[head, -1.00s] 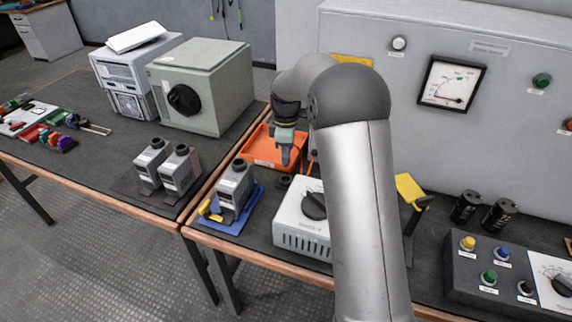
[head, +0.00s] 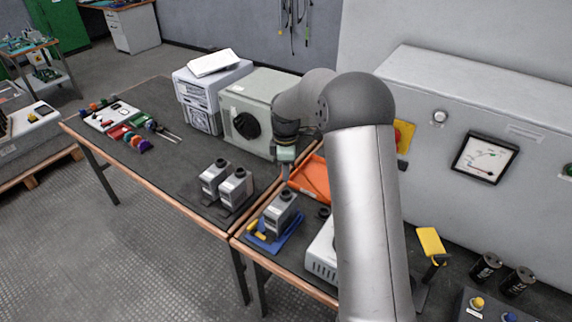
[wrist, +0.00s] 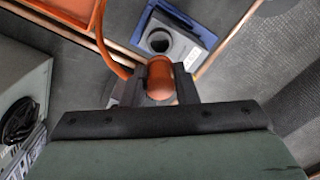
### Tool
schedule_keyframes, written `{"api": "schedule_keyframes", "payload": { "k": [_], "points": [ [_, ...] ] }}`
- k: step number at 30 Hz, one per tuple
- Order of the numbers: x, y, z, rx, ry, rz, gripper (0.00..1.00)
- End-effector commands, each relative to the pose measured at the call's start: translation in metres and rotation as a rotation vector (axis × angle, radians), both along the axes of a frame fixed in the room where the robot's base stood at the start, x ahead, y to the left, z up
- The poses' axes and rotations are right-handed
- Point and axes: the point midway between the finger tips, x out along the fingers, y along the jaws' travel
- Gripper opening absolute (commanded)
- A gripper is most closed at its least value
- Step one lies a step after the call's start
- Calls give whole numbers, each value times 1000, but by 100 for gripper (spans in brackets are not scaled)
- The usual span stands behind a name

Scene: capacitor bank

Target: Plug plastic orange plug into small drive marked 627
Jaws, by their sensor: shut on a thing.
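My gripper (head: 286,172) hangs above the tables, left of the orange tray. In the wrist view its fingers (wrist: 158,92) are shut on the rounded orange plug (wrist: 160,76), whose orange cable (wrist: 103,38) runs up and to the left. One small grey drive (head: 280,213) with a dark round socket on top stands on a blue tray; it also shows beyond the plug in the wrist view (wrist: 170,45). Two similar small drives, one left (head: 214,178) and one right (head: 236,188), stand upright on the left table.
The orange tray (head: 312,178) lies behind the blue tray (head: 268,243). A large grey box with a black dial (head: 262,98) stands at the back of the left table. The left table's front middle is clear.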

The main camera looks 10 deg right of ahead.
Motion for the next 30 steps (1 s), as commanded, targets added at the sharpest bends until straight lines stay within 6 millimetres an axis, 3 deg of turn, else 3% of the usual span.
{"api": "schedule_keyframes", "payload": {
  "k": [15, 30],
  "points": [
    [0, 0, -47, -1, 0, 0, 3],
    [0, 0, -51, 0, 0, 0, 3]
  ]
}}
